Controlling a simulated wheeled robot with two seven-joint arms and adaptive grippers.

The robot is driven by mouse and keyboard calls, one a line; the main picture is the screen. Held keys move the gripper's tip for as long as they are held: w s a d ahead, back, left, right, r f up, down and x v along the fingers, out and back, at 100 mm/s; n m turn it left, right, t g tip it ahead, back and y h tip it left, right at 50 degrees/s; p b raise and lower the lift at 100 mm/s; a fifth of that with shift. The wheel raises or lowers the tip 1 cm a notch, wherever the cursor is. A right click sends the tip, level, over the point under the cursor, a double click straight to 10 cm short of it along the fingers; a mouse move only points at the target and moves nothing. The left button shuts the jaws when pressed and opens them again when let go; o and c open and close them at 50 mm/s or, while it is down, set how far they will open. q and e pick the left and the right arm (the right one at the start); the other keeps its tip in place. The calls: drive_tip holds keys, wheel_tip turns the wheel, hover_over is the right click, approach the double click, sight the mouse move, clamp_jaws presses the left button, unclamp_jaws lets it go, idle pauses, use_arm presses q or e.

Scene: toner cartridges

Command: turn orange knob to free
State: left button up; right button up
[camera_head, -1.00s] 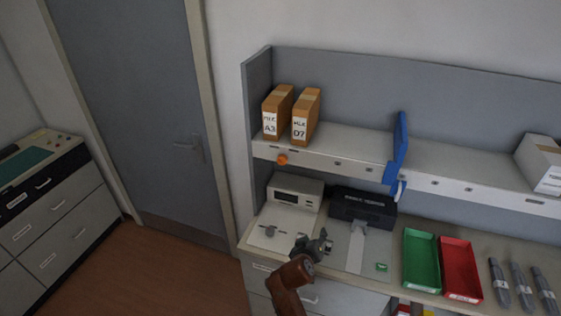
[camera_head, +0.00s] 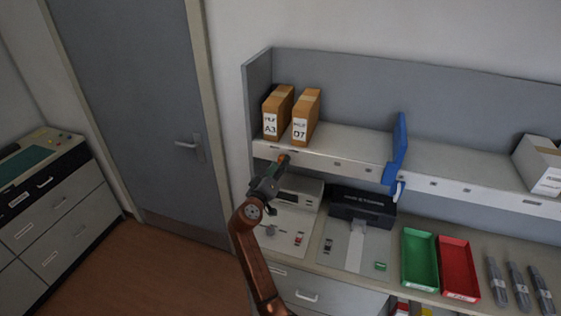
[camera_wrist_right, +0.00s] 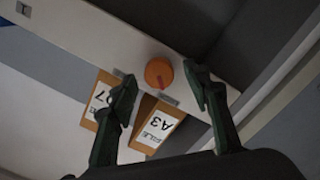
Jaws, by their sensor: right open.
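The orange knob (camera_head: 284,159) sits on the front edge of the shelf, below the two cartons, and my gripper partly covers it in the head view. In the right wrist view the round orange knob (camera_wrist_right: 158,73) lies between the two fingertips, with a darker ridge on its face. My right gripper (camera_head: 277,171) is raised to the shelf edge, and it also shows in the right wrist view (camera_wrist_right: 160,88). Its fingers are spread, one on each side of the knob, with a visible gap to each. My left gripper is not in view.
Two brown cartons, A3 (camera_head: 273,116) and D7 (camera_head: 303,120), stand on the shelf above the knob. A white device (camera_head: 303,190) and a black machine (camera_head: 362,207) stand below. A blue upright piece (camera_head: 400,150) is at the shelf's middle. Green (camera_head: 407,262) and red (camera_head: 472,270) trays lie right.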

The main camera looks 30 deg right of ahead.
drive_tip(key=shift+x, duration=0.9)
drive_tip(key=shift+c, duration=0.4)
drive_tip(key=c, duration=1.1)
